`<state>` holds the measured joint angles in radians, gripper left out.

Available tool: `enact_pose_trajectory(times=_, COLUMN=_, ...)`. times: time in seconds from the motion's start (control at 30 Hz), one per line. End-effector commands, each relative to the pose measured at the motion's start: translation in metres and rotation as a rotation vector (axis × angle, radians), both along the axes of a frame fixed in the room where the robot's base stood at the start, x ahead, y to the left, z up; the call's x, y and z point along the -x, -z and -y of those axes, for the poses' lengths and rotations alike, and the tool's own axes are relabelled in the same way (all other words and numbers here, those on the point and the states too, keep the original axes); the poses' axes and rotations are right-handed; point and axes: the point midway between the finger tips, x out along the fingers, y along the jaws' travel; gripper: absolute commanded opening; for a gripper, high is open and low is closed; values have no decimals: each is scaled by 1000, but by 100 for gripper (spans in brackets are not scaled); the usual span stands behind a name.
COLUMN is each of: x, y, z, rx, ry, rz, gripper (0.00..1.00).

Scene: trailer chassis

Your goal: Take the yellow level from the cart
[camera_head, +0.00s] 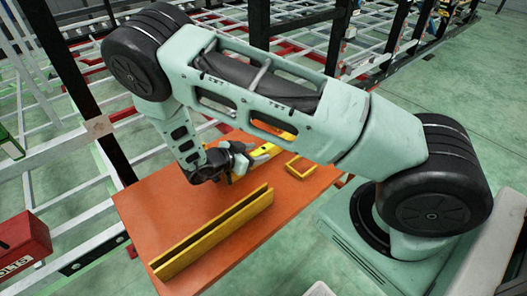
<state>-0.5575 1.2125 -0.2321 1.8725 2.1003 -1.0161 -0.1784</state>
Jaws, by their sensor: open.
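The cart is an orange-topped surface (150,205) below my arm. A yellow bar with dark markings (265,154), which looks like the level, lies on the cart just right of my gripper, partly hidden by my arm. My gripper (241,163) is open, low over the cart, with its fingers close to the near end of this bar. I cannot tell whether they touch or straddle it. A longer yellow channel-shaped piece (215,233) with a dark groove lies along the cart's front part, apart from my gripper.
A small yellow U-shaped piece (300,167) lies at the cart's right side. A red box (22,240) is at the left edge. Metal chassis frames (62,155) with dark posts stand behind and left. Green floor (440,90) is open at the right.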

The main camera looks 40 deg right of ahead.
Motion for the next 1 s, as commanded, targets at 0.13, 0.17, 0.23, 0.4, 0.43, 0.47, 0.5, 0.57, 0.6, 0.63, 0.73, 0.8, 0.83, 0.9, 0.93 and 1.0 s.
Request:
enact_pose_trajectory(times=0.13, x=0, y=1, z=3, rx=0, ry=0, rz=0, gripper=53)
enact_pose_trajectory(times=0.17, x=0, y=1, z=3, rx=0, ry=0, rz=0, gripper=53)
enact_pose_trajectory(times=0.23, x=0, y=1, z=3, rx=0, ry=0, rz=0, gripper=53)
enact_pose_trajectory(times=0.4, x=0, y=1, z=3, rx=0, ry=0, rz=0, gripper=11)
enact_pose_trajectory(times=0.43, x=0, y=1, z=2, rx=0, ry=0, rz=0, gripper=3)
enact_pose_trajectory(times=0.47, x=0, y=1, z=2, rx=0, ry=0, rz=0, gripper=0)
enact_pose_trajectory(times=0.5, x=0, y=1, z=3, rx=1, ry=0, rz=1, gripper=0)
enact_pose_trajectory(times=0.57, x=0, y=1, z=3, rx=1, ry=0, rz=1, gripper=0)
enact_pose_trajectory(times=0.6, x=0, y=1, z=3, rx=1, ry=0, rz=1, gripper=0)
enact_pose_trajectory(times=0.63, x=0, y=1, z=3, rx=1, ry=0, rz=1, gripper=0)
enact_pose_trajectory(times=0.73, x=0, y=0, z=3, rx=1, ry=0, rz=1, gripper=0)
enact_pose_trajectory(times=0.8, x=-1, y=-2, z=2, rx=0, ry=1, rz=2, gripper=0)
enact_pose_trajectory(times=0.83, x=-1, y=-3, z=2, rx=0, ry=1, rz=2, gripper=0)
enact_pose_trajectory(times=0.9, x=-1, y=-7, z=2, rx=-1, ry=1, rz=3, gripper=0)
enact_pose_trajectory(times=0.93, x=-1, y=-10, z=2, rx=-1, ry=1, rz=3, gripper=0)
enact_pose_trajectory(times=1.0, x=-1, y=-18, z=2, rx=-2, ry=1, rz=3, gripper=0)
